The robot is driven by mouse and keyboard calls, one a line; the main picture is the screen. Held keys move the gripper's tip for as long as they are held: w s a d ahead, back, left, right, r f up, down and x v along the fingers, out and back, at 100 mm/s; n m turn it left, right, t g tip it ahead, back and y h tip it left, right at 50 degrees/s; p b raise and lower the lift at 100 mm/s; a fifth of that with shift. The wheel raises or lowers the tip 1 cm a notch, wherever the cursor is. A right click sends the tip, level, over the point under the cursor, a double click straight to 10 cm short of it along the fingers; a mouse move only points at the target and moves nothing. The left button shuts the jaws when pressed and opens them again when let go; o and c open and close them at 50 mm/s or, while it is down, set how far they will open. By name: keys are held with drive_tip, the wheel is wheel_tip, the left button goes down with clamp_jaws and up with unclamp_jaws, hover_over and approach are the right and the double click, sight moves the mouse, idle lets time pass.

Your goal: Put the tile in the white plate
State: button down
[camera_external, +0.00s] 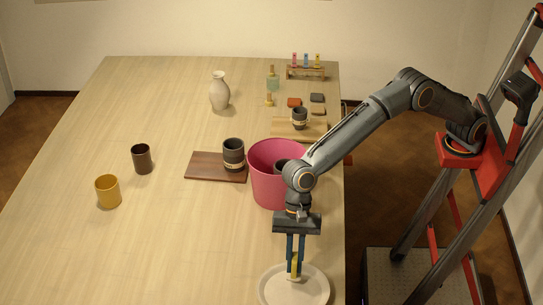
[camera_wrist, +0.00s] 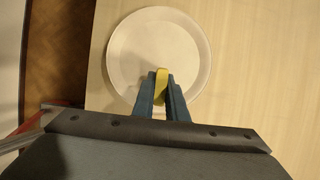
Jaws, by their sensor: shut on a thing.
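A yellow tile (camera_wrist: 161,78) is held between the two blue fingers of my gripper (camera_wrist: 161,92). In the external view the tile (camera_external: 294,266) shows between the fingertips of my gripper (camera_external: 294,268), which points down. The white plate (camera_external: 318,288) lies on the table near its front right edge, directly beneath the gripper. I cannot tell whether the tile touches the plate. The fingers hide part of the tile.
A pink bucket (camera_external: 262,186) with a dark cup inside stands behind the plate. A dark mug (camera_external: 233,152) stands on a brown board (camera_external: 203,167). A yellow cup (camera_external: 108,192) and a dark cup (camera_external: 142,159) stand at left. The table left of the plate is clear.

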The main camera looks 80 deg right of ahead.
drive_tip(key=shift+f, duration=1)
drive_tip(key=shift+f, duration=0.15)
drive_tip(key=c, duration=1.8)
unclamp_jaws()
drive_tip(key=shift+o, duration=0.2)
drive_tip(key=b+v, duration=0.2)
drive_tip(key=v, duration=1)
drive_tip(key=shift+b, duration=0.4)
